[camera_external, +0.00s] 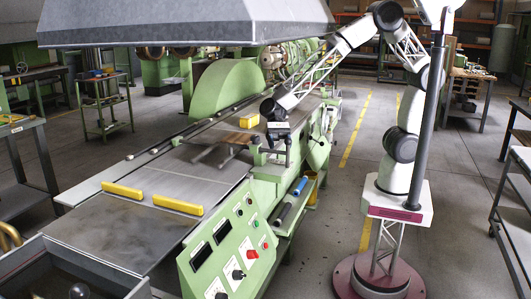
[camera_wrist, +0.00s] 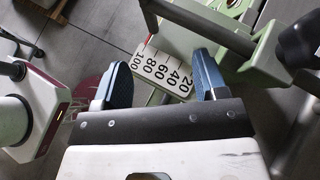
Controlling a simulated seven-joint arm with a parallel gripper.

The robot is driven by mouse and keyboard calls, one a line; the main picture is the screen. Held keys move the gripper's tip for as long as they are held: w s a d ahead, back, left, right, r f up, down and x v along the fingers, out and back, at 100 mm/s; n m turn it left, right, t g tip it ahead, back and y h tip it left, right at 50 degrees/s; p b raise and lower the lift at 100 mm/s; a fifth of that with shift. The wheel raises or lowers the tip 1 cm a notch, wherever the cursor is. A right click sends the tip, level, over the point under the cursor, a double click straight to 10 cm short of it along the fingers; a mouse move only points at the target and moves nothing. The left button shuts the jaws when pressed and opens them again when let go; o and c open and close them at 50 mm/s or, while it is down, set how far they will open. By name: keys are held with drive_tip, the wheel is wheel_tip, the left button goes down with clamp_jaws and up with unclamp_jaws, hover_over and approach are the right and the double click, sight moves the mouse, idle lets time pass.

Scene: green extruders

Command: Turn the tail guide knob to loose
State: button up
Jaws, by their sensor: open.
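My gripper (camera_external: 279,155) is over the near side edge of the long green machine (camera_external: 265,185), pointing down. In the wrist view my gripper (camera_wrist: 160,72) has its two blue fingers wide apart, with nothing held between them. A white scale plate (camera_wrist: 165,70) marked 20 to 100 shows below and between the fingers. A dark rounded knob-like part (camera_wrist: 300,42) is at the right edge, partly cut off, to the right of the right finger. I cannot tell for sure that it is the tail guide knob, nor its setting.
A green bracket (camera_wrist: 235,65) with bars lies close to the right finger. Yellow blocks (camera_external: 178,204) sit on the machine's flat bed. A control panel (camera_external: 232,254) with knobs faces front. A grey hood (camera_external: 185,22) hangs above. Open floor lies between the machine and my base.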

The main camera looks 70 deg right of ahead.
sight(256, 136)
drive_tip(key=shift+s+a+r+n+h, duration=0.1)
drive_tip(key=shift+s+n+h, duration=0.25)
drive_tip(key=shift+h, duration=0.2)
drive_tip(key=shift+s+a+r+n+h, duration=0.1)
drive_tip(key=shift+s+n+h, duration=0.25)
drive_tip(key=shift+h, duration=0.2)
drive_tip(key=shift+s+a+n+h, duration=0.15)
drive_tip(key=shift+n+h, duration=0.25)
drive_tip(key=shift+h, duration=0.5)
drive_tip(key=shift+r+n+t+h, duration=0.25)
drive_tip(key=shift+n+t+h, duration=0.3)
drive_tip(key=shift+h, duration=0.25)
drive_tip(key=shift+w+a+r+n+t+h, duration=0.15)
drive_tip(key=shift+r+n+t+h, duration=0.15)
drive_tip(key=shift+t+h, duration=0.2)
drive_tip(key=shift+w+a+r+n+t+h, duration=0.15)
drive_tip(key=shift+r+n+t+h, duration=0.15)
drive_tip(key=shift+h, duration=0.2)
drive_tip(key=w+a+r+n+t+h, duration=0.2)
drive_tip(key=w+a+r+n+t, duration=0.2)
drive_tip(key=r+t, duration=0.4)
wheel_tip(256, 136, up, 2)
drive_tip(key=shift+w+a+r+h, duration=0.15)
drive_tip(key=shift+w+a+h, duration=0.4)
drive_tip(key=shift+a, duration=0.6)
drive_tip(key=shift+w+n+y, duration=0.15)
drive_tip(key=shift+n+y, duration=0.1)
drive_tip(key=shift+x, duration=3.85)
